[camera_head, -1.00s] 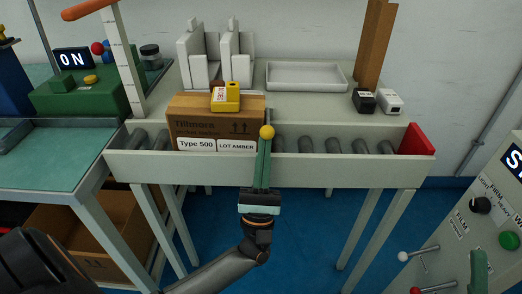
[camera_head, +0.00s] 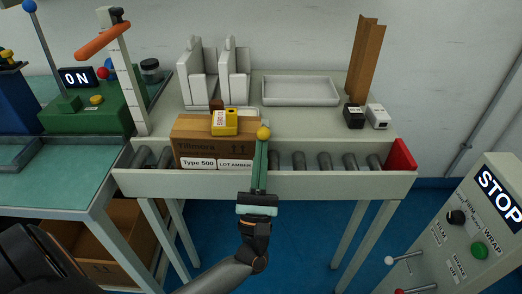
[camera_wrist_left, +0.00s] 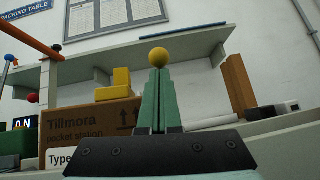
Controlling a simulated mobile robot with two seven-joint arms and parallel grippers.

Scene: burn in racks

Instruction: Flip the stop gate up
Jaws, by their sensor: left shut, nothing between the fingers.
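A yellow ball knob (camera_head: 264,133) sits right at the tips of my left gripper (camera_head: 262,148), in front of the roller conveyor (camera_head: 330,184). My left gripper points up and away with its green fingers shut together. In the left wrist view the ball (camera_wrist_left: 159,57) shows just above the fingertips (camera_wrist_left: 159,75). I cannot tell whether they touch it. What carries the ball is hidden behind the fingers, so I cannot make out the stop gate's shape there. A red plate (camera_head: 402,156) stands upright at the conveyor's right end. My right gripper is not in view.
A brown carton (camera_head: 205,136) stands on the rollers just left of my fingers, with a yellow device (camera_head: 225,122) above it. Bare rollers lie to the right. A white tray (camera_head: 300,92) is behind. A STOP panel (camera_head: 455,225) is at the lower right.

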